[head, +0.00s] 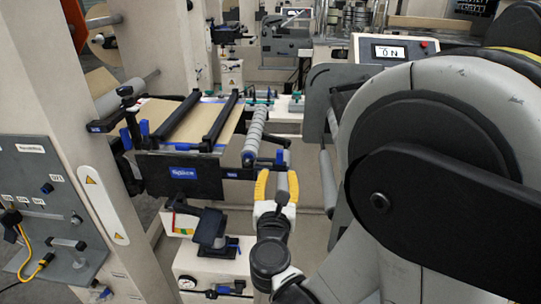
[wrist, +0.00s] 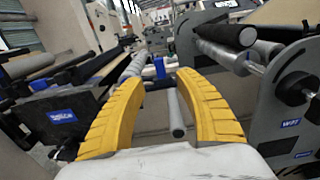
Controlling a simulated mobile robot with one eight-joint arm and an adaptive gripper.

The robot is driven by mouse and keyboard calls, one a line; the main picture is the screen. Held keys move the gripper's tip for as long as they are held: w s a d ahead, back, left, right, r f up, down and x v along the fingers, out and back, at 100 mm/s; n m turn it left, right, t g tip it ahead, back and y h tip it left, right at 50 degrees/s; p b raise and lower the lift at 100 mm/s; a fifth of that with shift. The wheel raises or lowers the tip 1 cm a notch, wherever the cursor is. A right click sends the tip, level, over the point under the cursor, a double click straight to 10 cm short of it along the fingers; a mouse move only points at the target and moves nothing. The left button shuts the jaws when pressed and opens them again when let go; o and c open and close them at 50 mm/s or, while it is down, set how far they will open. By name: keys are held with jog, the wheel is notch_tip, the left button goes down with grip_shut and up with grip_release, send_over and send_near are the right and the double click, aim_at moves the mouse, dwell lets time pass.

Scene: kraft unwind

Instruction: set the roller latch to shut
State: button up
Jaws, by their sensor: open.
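My gripper (head: 276,185) has yellow fingers spread apart, in front of the right end of the splice table. In the wrist view its fingers (wrist: 170,80) frame a grey cylindrical bar (wrist: 176,113), seen between them with gaps on both sides. In the head view the bar (head: 293,187) stands near the right finger, below a blue piece (head: 280,157). This bar may be the roller latch's handle; no label confirms it. Whether it is in the shut position I cannot tell. The grey ribbed roller (head: 254,137) lies just above and left of the gripper.
The splice table (head: 180,176) has two black bars across brown paper. A black lever device (head: 211,232) stands on a white cabinet lower left. A grey panel (head: 40,190) with a yellow cable is at far left. In the wrist view a grey side plate (wrist: 280,120) stands close right.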

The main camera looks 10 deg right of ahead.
aim_at(279, 156)
jog(key=x, duration=1.1)
jog(key=shift+f+b, duration=0.1)
jog(key=shift+b, duration=0.2)
grip_shut()
jog(key=shift+a, duration=0.1)
